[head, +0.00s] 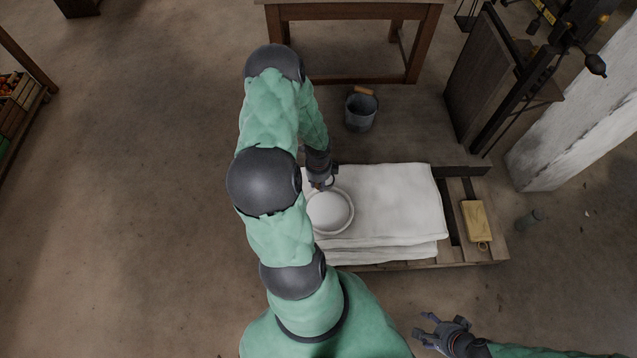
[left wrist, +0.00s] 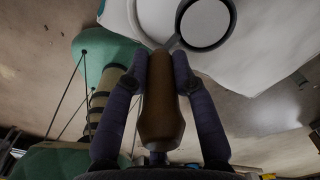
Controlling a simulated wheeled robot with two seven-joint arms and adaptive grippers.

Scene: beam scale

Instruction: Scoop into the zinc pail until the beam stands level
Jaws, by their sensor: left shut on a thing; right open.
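The zinc pail (head: 361,112), with a wooden grip on its bail, stands upright on the low dark platform beyond the sacks. My left gripper (head: 322,184) is shut on the brown wooden handle (left wrist: 160,112) of a scoop. The scoop's round head (left wrist: 206,22) has a dark rim and looks white inside; whether that is a load I cannot tell. A round white bowl (head: 330,211) of white stuff sits on the sacks just below this gripper. The beam scale (head: 535,62) stands at top right, partly cut off; its tilt cannot be judged. My right gripper (head: 445,332) is open and empty.
White sacks (head: 395,200) lie stacked on a slatted pallet (head: 470,252). A yellow block-like item (head: 475,221) lies on its right end. A small grey object (head: 530,218) is on the floor.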

